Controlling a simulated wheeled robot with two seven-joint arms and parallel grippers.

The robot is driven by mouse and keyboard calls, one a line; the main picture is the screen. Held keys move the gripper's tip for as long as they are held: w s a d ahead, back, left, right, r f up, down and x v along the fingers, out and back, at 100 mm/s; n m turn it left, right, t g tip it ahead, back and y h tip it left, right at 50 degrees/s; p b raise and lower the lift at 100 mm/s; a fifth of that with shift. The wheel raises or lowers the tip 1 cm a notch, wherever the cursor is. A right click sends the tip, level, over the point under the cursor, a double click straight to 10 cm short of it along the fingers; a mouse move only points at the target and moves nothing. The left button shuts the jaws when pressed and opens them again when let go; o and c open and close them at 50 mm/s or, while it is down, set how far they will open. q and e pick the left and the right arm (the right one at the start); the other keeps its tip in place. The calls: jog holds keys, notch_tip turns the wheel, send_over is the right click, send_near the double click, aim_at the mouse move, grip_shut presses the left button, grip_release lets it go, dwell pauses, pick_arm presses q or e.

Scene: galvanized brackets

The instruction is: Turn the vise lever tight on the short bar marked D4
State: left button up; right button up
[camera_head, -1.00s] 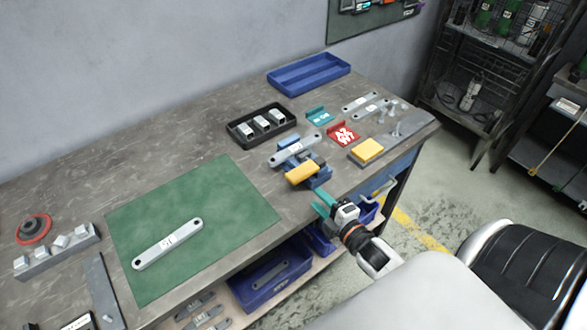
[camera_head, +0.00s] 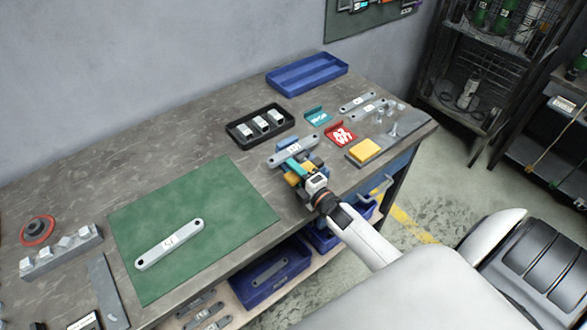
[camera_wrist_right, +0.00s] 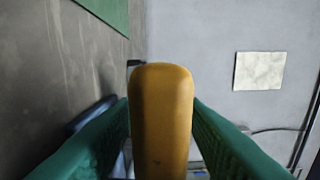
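The blue vise (camera_head: 282,143) stands near the front edge of the grey workbench, mostly hidden behind my gripper. A short grey bar (camera_head: 310,143) with a hole at its end lies across the top of the vise; its white label is too small to read surely. My right gripper (camera_head: 295,167), with teal fingers, is at the vise's yellow lever. In the right wrist view the yellow lever (camera_wrist_right: 162,115) stands between the two green fingers, very close to both; whether they press on it I cannot tell. My left gripper is not in view.
A longer labelled bar (camera_head: 170,244) lies on the green mat (camera_head: 225,190). A black tray (camera_head: 240,131) with pale blocks, a red bracket (camera_head: 341,134) and a yellow-topped block (camera_head: 364,150) are close to the vise. A blue tray (camera_head: 300,83) is at the back.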

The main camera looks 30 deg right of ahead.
jog(key=shift+w, duration=0.3)
grip_shut()
